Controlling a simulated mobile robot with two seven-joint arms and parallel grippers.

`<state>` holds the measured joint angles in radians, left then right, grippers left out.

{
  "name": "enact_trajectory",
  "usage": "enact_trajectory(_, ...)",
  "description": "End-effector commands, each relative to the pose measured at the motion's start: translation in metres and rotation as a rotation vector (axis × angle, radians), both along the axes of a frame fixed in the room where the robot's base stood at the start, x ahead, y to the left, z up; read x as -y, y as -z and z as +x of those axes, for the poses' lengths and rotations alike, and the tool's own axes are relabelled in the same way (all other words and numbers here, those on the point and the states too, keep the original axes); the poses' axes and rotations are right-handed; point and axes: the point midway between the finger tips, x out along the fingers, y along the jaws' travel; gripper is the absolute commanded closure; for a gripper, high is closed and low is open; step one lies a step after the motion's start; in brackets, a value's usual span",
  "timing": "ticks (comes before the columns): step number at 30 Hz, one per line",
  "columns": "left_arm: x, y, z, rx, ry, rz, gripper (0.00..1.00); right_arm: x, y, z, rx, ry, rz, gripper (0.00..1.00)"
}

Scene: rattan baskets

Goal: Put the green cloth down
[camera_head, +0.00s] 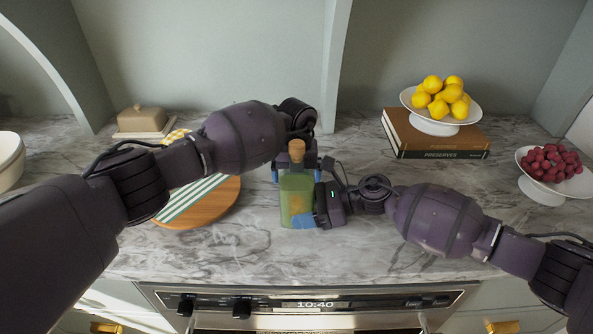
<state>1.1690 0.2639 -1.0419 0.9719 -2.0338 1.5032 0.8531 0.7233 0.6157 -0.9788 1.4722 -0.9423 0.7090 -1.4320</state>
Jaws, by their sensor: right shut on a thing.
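A white cloth with green stripes (192,199) lies flat on a round wooden board (205,214), left of centre and partly hidden under my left arm. No gripper holds it. A green glass bottle (297,190) with a cork stands upright in the middle. My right gripper (305,221) comes from the right and is shut on the bottle's lower part. My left gripper (297,175) is behind the bottle, with its blue fingertips spread to either side. Whether they touch the bottle is hidden.
A white bowl of lemons (436,126) stands on brown books (470,136) at the right. Red fruit (549,162) fills another white bowl farther right. A covered butter dish (141,121) stands back left. An oven (310,305) is below the counter's front edge. The marble in front is clear.

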Motion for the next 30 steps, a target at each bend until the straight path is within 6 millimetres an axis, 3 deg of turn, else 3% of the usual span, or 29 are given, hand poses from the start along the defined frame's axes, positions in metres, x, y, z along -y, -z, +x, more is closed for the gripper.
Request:
enact_trajectory(10,-0.0005,0.0086,0.0000,0.000,0.000,0.001,0.02,0.0003,0.0011,-0.0001,-0.001,0.000,-0.001,0.66)
enact_trajectory(21,-0.0005,0.0083,0.0000,0.000,0.000,0.001,0.57,0.0003,0.0011,-0.0001,-0.001,0.000,-0.001,0.66)
enact_trajectory(30,-0.0002,0.0024,0.0006,0.002,0.001,0.000,0.59,0.0003,0.0010,-0.0001,-0.001,0.000,-0.001,0.66)
